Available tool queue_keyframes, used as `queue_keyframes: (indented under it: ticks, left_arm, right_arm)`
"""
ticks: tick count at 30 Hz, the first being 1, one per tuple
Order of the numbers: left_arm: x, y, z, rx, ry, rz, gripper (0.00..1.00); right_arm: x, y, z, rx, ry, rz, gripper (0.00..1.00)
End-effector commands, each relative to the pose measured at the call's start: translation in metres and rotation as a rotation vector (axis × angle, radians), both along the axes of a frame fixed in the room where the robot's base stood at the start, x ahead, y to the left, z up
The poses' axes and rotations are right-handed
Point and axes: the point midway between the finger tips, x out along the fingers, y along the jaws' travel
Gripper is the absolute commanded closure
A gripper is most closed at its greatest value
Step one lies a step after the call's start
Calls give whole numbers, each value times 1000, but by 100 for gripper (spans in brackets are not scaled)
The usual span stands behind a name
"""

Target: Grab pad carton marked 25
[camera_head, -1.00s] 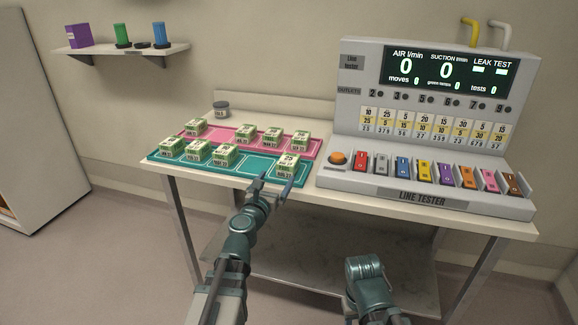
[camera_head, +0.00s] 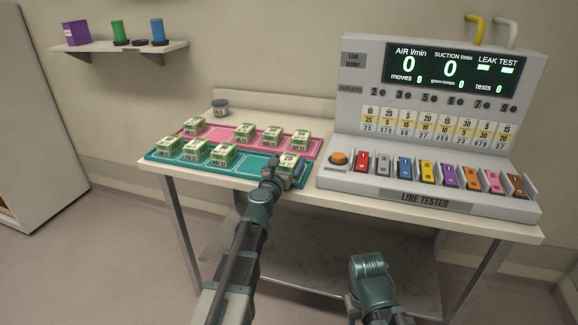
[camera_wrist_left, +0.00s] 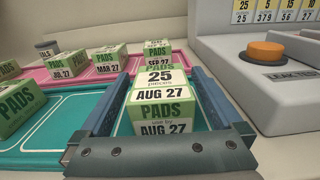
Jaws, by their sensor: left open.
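The pad carton marked 25 (camera_wrist_left: 161,102) stands on the teal mat (camera_wrist_left: 62,130) in the left wrist view. It is green and white and reads "25 pieces", "PADS" and "AUG 27". In the head view the carton (camera_head: 287,161) is at the right end of the front row, partly hidden by my gripper. My left gripper (camera_head: 284,172) is open around the carton, with one blue finger on each side; it also shows in the left wrist view (camera_wrist_left: 160,112). My right arm shows low in the head view, but its gripper fingers do not show.
More pad cartons stand on the teal mat and the pink mat (camera_head: 221,134). The grey line tester (camera_head: 340,181) with an orange button (camera_wrist_left: 265,52) is close on the right. A small grey jar (camera_head: 220,108) stands behind the mats. The table's front edge is bare.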

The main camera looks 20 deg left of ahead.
Motion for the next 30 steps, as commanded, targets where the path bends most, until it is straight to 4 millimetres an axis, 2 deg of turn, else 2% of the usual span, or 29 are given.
queue_keyframes:
  ticks: [2,8,24,30]
  left_arm:
    - [8,0,0,0,0,1,0]
    - [7,0,0,0,0,1,0]
    - [6,0,0,0,0,1,93]
    - [6,0,0,0,0,1,94]
  right_arm:
    - [0,0,0,0,0,0,50]
    - [0,0,0,0,0,0,50]
    - [0,0,0,0,0,0,50]
    - [0,0,0,0,0,0,50]
